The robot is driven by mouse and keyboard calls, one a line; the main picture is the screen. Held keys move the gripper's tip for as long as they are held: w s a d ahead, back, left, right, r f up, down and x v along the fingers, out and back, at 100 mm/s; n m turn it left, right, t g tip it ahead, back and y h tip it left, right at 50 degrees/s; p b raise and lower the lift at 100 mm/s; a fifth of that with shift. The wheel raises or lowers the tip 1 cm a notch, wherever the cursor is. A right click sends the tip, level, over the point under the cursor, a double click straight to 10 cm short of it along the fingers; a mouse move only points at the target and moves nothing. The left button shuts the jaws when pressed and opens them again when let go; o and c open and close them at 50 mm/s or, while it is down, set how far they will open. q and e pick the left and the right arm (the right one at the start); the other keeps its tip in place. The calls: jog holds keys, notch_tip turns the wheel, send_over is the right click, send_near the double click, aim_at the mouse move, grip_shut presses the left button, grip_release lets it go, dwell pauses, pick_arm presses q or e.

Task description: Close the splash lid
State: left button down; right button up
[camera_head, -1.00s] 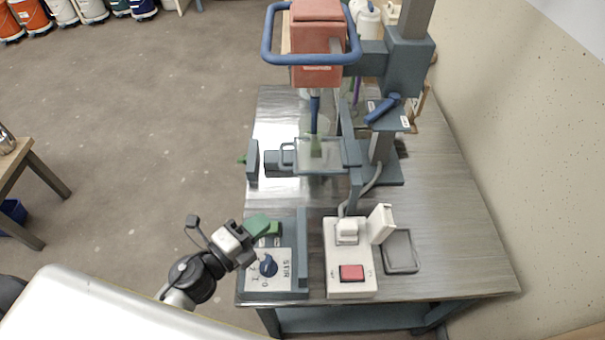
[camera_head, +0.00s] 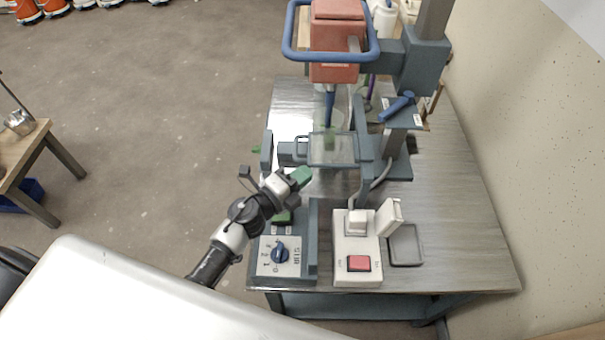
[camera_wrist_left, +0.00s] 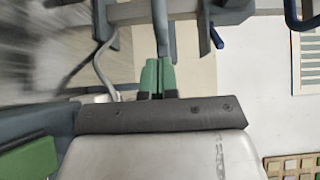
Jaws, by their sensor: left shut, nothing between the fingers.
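The splash lid (camera_head: 332,151) is a clear panel in a grey frame with a handle on its left side. In the left wrist view the shut fingertips (camera_wrist_left: 158,75) point towards a grey bar and frame across the top. My right gripper is not in view.
The red mixer head (camera_head: 336,45) with a blue guard rail hangs above. A stir control box (camera_head: 279,256) and a white switch box (camera_head: 357,262) with a red button stand at the table's front. A grey tray (camera_head: 405,245) lies right of them. The table's right side is clear.

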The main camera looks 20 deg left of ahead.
aim_at(297, 138)
pick_arm(q)
jog(key=w+a+b, duration=0.1)
jog(key=w, duration=0.3)
jog(key=w+a+b, duration=0.1)
jog(key=w, duration=0.3)
jog(key=w+a+b, duration=0.1)
jog(key=w, duration=0.3)
jog(key=shift+w+a+f, duration=0.15)
jog(key=shift+a, duration=0.15)
jog(key=shift+w+a, duration=0.1)
jog(key=shift+w, duration=0.05)
jog(key=shift+r, duration=0.3)
